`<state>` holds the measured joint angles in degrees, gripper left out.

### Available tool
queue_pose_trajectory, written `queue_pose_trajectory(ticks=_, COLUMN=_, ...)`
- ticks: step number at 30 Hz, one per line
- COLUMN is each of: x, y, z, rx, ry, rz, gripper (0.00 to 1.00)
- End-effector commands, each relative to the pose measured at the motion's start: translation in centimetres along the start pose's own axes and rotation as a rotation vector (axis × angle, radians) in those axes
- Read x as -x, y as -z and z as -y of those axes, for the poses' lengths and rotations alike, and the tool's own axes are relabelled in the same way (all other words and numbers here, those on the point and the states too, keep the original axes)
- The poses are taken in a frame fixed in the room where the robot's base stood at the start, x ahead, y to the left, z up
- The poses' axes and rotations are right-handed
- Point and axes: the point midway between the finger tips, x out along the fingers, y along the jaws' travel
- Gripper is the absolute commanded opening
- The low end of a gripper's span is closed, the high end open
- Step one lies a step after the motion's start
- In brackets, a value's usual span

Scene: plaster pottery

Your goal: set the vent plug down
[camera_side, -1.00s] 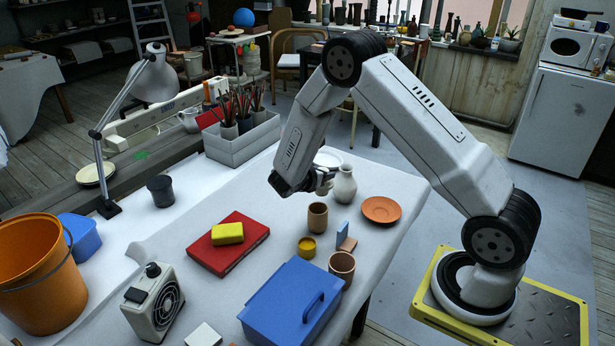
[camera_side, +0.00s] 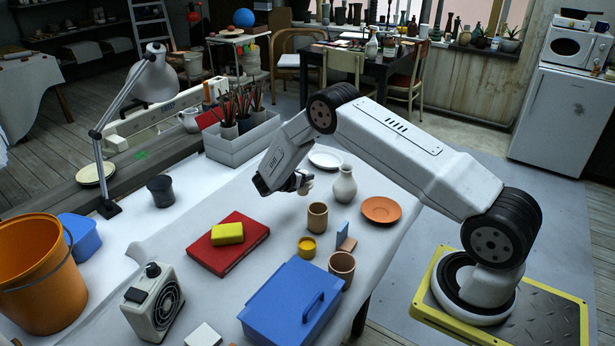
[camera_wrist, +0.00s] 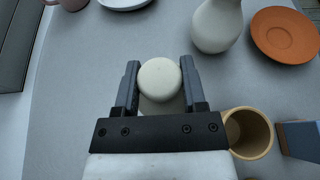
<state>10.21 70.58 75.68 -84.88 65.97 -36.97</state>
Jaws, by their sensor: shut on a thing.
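The vent plug (camera_wrist: 159,78) is a cream, round-topped piece. In the wrist view it sits between the two dark fingers of my gripper (camera_wrist: 160,88), which are shut on it. Its lower part is hidden by the gripper. In the side view my gripper (camera_side: 297,183) is low at the far part of the table, left of the cream vase. The plug (camera_side: 305,187) shows there only as a small pale shape. I cannot tell whether its underside touches the table.
The cream vase (camera_side: 345,184), white plate (camera_side: 325,158), orange saucer (camera_side: 381,210) and brown cup (camera_side: 317,217) stand near my gripper. A grey box of brushes (camera_side: 242,145) is behind left. Bare cloth (camera_side: 262,197) lies between the gripper and the red book (camera_side: 228,246).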

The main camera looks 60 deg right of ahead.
Motion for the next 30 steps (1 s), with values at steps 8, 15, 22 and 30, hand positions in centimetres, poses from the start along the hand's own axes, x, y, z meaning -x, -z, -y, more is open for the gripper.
queue_pose_trajectory(ticks=8, x=-1.4, y=1.6, z=-1.5, rx=-0.002, ry=0.001, rz=0.0, gripper=0.0)
queue_pose_trajectory(ticks=15, x=-1.6, y=1.8, z=-1.8, rx=-0.001, ry=0.001, rz=0.0, gripper=0.0)
queue_pose_trajectory(ticks=22, x=-1.8, y=2.1, z=-2.0, rx=0.0, ry=0.001, rz=0.0, gripper=0.0)
queue_pose_trajectory(ticks=30, x=-2.7, y=4.2, z=-2.1, rx=0.001, ry=0.001, rz=0.0, gripper=0.0)
